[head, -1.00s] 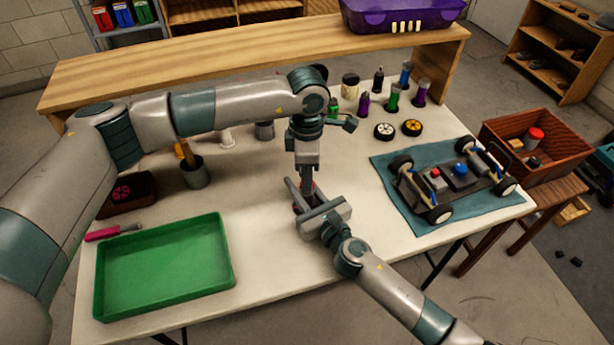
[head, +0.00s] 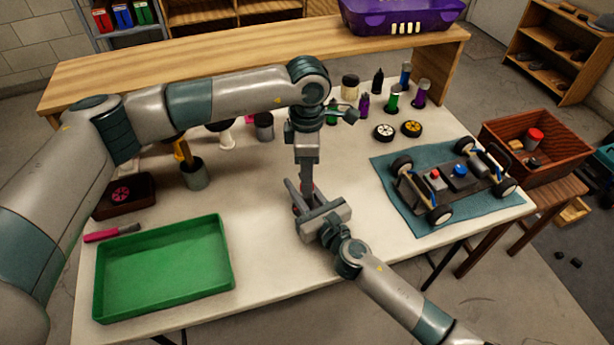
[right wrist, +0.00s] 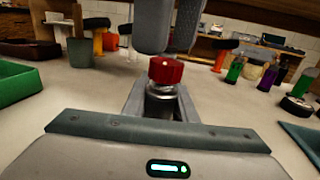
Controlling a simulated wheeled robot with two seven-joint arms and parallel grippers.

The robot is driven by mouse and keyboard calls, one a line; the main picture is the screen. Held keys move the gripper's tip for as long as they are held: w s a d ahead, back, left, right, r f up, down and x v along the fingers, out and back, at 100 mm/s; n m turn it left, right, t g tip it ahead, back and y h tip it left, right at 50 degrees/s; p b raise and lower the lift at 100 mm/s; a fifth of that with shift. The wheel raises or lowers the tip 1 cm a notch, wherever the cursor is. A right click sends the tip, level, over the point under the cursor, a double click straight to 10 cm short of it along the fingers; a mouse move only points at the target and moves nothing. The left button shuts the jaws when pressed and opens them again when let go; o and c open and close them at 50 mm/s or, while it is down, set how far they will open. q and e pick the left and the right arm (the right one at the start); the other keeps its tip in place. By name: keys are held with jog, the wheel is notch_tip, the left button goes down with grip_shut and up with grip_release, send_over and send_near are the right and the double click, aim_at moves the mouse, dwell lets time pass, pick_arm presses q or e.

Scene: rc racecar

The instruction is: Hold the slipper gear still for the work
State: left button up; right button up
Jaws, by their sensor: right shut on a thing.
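The slipper gear (right wrist: 166,85) shows in the right wrist view as a small silver part with a red ridged top. It stands upright between the fingers of my right gripper (head: 306,200), which is shut on it over the front middle of the table. The fingers and housing hide its lower part. My left gripper (head: 306,178) points straight down above it. In the right wrist view its grey fingertips (right wrist: 170,48) are just over the red top; I cannot tell whether they touch it or how far apart they are.
A green tray (head: 228,262) lies at the left, with a pink-handled tool (head: 112,232) behind it. A car chassis (head: 455,182) sits on a blue mat (head: 390,203) at the right. Bottles (head: 393,100) and wheels (head: 384,131) stand behind. The table's front middle is mostly clear.

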pick_arm(q)
notch_tip(320, 180, up, 10)
jog(key=shift+f, duration=0.15)
dwell(0.5)
pick_arm(e)
jog(key=o, duration=1.2)
jog(key=shift+s, duration=0.1)
jog(key=v, duration=1.1)
jog(key=shift+s+d, duration=0.25)
jog(key=shift+s, duration=0.1)
